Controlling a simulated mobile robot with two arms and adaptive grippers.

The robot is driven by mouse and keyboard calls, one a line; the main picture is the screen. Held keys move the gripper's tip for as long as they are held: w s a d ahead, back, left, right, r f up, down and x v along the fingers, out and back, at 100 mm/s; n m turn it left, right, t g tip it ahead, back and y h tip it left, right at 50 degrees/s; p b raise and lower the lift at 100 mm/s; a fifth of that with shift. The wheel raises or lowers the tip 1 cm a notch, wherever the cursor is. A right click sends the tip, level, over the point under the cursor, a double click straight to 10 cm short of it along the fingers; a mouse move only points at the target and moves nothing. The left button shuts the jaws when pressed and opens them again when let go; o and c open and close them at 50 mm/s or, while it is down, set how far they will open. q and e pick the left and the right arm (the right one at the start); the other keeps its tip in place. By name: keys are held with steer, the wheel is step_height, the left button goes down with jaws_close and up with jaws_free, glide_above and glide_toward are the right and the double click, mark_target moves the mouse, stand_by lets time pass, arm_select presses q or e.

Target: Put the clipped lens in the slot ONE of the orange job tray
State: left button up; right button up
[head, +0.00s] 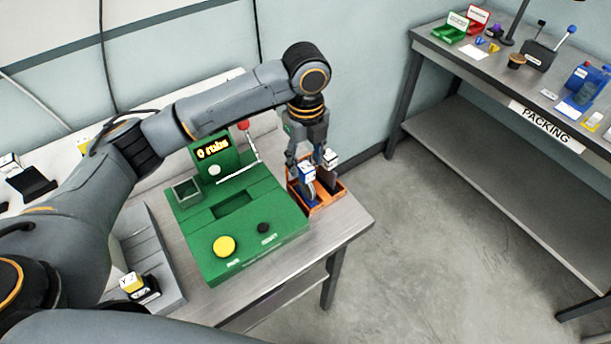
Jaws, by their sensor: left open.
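The orange job tray (321,209) stands at the right end of the bench, beside the green machine. My left gripper (318,172) is right above the tray, pointing down, with its fingers apart. A blue piece with a white top (308,174) stands in the tray's left part, close to the left finger. A dark upright piece (327,181) is in the right part. I cannot tell which piece is the clipped lens, nor read the slot names. The fingers hide part of the tray. My right gripper is out of view.
The green machine (245,247) has a yellow button, a red-knobbed lever (243,126) and a lit display. A packing table (500,72) with several items stands right, across open floor.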

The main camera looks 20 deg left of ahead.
arm_select(q)
steer(key=shift+r, duration=2.05)
